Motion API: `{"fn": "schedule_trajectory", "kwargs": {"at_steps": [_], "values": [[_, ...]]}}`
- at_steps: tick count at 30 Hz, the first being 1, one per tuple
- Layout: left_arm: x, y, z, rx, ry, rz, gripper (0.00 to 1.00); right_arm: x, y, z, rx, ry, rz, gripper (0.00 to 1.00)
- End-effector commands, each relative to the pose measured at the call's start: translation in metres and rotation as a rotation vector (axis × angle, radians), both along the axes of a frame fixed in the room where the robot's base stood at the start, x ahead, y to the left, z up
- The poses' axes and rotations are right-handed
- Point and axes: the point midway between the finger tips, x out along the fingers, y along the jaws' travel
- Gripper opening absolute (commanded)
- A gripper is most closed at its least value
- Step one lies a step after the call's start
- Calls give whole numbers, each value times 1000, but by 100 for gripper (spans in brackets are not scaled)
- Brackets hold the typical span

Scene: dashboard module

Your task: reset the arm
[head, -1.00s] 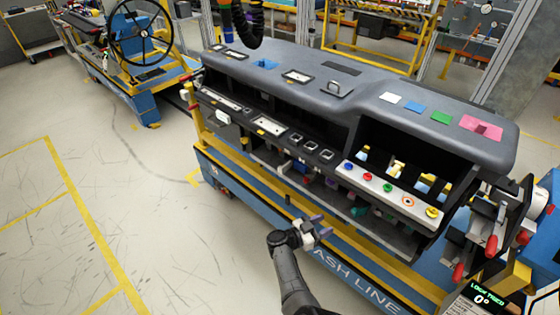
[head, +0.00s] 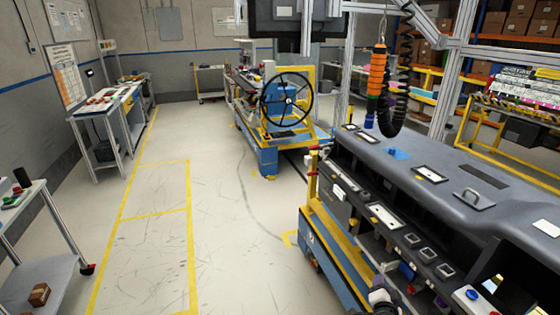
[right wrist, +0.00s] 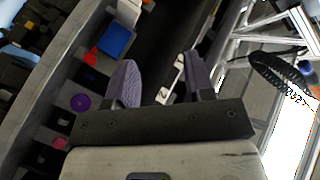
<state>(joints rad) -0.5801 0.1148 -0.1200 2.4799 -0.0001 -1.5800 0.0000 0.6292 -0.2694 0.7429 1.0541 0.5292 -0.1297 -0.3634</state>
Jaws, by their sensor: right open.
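My right gripper (head: 384,298) shows only in part at the bottom edge of the head view, in front of the dashboard module's lower shelf. In the right wrist view, its two purple-grey fingers (right wrist: 158,82) stand apart with nothing held between them. The dashboard module (head: 440,195) is a long dark grey body on a blue and yellow cart. Inside it, the right wrist view shows a blue block (right wrist: 116,38) and a purple round part (right wrist: 80,102), both apart from the fingers. My left gripper is in neither view.
A second cart with a black steering wheel (head: 286,98) stands behind. An orange and black tool (head: 377,78) with a coiled hose hangs over the module. A grey trolley (head: 42,250) stands at the left. The floor between is clear.

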Motion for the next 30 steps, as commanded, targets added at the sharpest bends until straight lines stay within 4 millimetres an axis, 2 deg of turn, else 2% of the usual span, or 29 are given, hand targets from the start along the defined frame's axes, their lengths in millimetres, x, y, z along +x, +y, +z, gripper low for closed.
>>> {"fn": "schedule_trajectory", "kwargs": {"at_steps": [1, 4, 7, 11, 13, 17, 18, 20, 21, 23, 26, 30], "values": [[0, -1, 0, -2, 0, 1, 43, 5, 2, 21, 1, -9, 71, 48], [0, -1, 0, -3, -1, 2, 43, 8, 9, 61, -5, 6, 220, 48], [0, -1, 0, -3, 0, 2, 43, -1, 16, 96, -32, 58, 348, 48], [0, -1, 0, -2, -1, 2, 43, -34, 24, 125, -98, 192, 474, 48], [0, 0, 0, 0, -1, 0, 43, -62, 28, 133, -147, 289, 519, 48], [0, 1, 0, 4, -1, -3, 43, -128, 39, 137, -267, 475, 565, 48], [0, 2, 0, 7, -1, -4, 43, -150, 43, 135, -311, 526, 573, 48], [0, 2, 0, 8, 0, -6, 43, -184, 51, 133, -386, 591, 585, 48], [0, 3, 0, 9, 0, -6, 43, -208, 57, 130, -438, 625, 591, 48], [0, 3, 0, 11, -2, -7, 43, -239, 67, 126, -512, 648, 602, 48], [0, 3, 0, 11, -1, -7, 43, -287, 86, 113, -603, 673, 648, 48], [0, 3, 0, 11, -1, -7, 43, -350, 110, 75, -650, 757, 766, 48]]}}
